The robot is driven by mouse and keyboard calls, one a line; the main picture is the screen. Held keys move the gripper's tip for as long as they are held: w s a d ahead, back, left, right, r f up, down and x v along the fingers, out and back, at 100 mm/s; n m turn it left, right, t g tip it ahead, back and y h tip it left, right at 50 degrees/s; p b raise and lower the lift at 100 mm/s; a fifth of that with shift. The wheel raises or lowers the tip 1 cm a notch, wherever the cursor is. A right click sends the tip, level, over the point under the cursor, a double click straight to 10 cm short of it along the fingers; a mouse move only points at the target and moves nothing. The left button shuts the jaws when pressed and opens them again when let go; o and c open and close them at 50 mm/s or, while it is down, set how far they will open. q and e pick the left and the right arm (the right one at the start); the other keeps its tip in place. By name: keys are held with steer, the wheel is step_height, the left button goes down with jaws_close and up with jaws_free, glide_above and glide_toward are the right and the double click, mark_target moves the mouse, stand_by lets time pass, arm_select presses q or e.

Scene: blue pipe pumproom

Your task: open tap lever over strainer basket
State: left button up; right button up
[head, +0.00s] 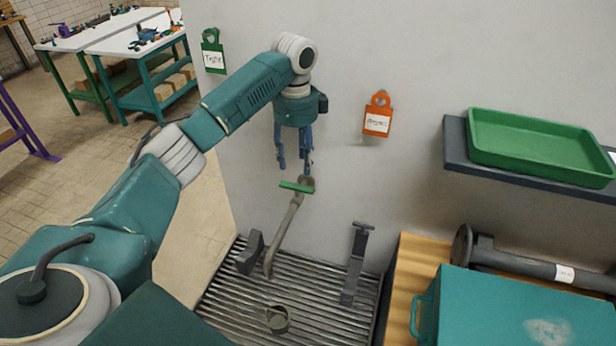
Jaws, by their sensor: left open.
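The tap (286,229) comes out of the grey wall, its spout curving down over the slatted drain. Its green lever (297,187) lies roughly crosswise at the top of the tap. A small round strainer basket (277,319) sits on the slats (316,322) in front of the spout. My left gripper (295,170) is open and empty, pointing down just above the green lever; whether a fingertip touches the lever I cannot tell. My right gripper is not in view.
Grey brackets (355,264) stand on the slats either side of the spout. Right are a teal box (518,310), a dark flanged pipe (530,264) and a shelf with a green tray (540,148). Green (212,52) and orange (378,116) tags hang on the wall.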

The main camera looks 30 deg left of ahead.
mark_target(296, 188)
arm_select(q)
steer(key=shift+a+f, duration=0.1)
steer(key=shift+f, duration=0.05)
steer(key=f+p, duration=0.1)
steer(key=f, duration=0.2)
steer(key=s+f+p, duration=0.1)
steer(key=f+p, duration=0.1)
steer(key=f, duration=0.1)
steer(key=shift+s+f, duration=0.15)
steer(key=shift+f, duration=0.05)
steer(key=f, duration=0.3)
steer(key=shift+w+f+p, duration=0.2)
steer(key=shift+f+p, duration=0.05)
steer(key=shift+p, duration=0.15)
steer(key=c, duration=0.8)
jaws_close()
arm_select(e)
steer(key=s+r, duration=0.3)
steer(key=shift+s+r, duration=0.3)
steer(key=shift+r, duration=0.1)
